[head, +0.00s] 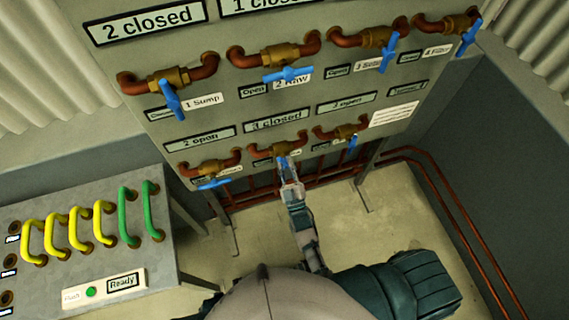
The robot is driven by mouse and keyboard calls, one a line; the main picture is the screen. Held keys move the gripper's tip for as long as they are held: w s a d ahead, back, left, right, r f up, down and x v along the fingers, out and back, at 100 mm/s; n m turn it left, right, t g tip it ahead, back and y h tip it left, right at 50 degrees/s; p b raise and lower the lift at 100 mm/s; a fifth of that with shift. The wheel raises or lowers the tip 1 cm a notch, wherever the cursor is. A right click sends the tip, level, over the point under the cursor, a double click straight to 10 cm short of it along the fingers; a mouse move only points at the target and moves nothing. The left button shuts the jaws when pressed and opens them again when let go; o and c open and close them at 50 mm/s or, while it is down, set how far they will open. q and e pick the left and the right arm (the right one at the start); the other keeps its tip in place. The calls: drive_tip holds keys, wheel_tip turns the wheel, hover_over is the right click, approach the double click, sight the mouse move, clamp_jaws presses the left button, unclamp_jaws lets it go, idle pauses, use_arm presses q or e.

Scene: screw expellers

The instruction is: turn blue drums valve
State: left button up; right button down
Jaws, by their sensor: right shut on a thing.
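The grey panel (232,101) carries two rows of brass valves on copper pipes, with blue handles. My right gripper (289,182) is at the lower middle valve (278,150), below the "3 closed" sign. It is shut on that valve's blue handle (283,163), which points down; the fingers hide part of it. The small label beside this valve is too small and covered to read. My left gripper is not in view.
Other lower-row valves sit at left (209,167) and right (341,132). A grey console (60,200) with yellow and green handles stands at left. Copper pipes (440,195) run along the right wall. The floor (400,240) right of my arm is clear.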

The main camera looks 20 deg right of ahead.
drive_tip(key=shift+d+f, duration=0.2)
drive_tip(key=shift+f, duration=0.1)
drive_tip(key=c, duration=1.1)
unclamp_jaws()
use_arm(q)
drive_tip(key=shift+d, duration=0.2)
use_arm(e)
drive_tip(key=shift+d+r, duration=0.1)
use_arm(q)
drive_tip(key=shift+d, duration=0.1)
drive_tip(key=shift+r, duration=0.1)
use_arm(e)
drive_tip(key=v, duration=1.2)
